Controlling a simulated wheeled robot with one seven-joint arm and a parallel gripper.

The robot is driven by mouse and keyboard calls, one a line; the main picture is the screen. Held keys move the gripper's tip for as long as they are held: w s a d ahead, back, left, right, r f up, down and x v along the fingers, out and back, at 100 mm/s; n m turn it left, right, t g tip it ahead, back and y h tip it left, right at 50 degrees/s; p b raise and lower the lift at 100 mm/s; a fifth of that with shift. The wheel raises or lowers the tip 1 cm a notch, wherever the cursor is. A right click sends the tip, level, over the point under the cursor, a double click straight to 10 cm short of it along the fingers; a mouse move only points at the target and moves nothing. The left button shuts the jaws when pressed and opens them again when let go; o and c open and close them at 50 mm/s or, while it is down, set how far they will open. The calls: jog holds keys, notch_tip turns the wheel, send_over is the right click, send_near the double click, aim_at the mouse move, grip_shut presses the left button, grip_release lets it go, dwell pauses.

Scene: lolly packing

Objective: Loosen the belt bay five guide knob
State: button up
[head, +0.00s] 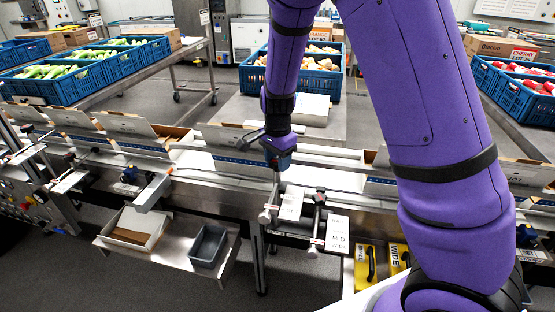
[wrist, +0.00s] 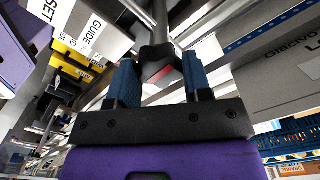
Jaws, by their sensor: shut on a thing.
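My purple arm reaches down from the top of the head view to the belt line. My gripper (head: 279,158) is at the belt's near rail, above a thin upright rod. In the wrist view my gripper (wrist: 160,78) has its two blue fingers closed on a dark guide knob (wrist: 156,54) with a red mark. The knob sits between the fingers, with a grey rod beyond it. In the head view the gripper mostly hides the knob. I cannot read a bay number here.
The belt (head: 225,163) carries several open cartons (head: 128,124). White label cards (head: 338,235) and rods with clamps stand right of the gripper. Below are a grey bin (head: 209,245) on a shelf and yellow cases (head: 365,268). Blue crates (head: 325,80) stand behind.

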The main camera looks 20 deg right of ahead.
jog(key=n, duration=1.1)
jog(key=shift+n, duration=0.4)
jog(key=n, duration=1.1)
jog(key=shift+a, duration=0.1)
jog(key=shift+n, duration=0.4)
jog(key=o, duration=0.9)
notch_tip(320, 180, up, 11)
jog(key=shift+f, duration=0.1)
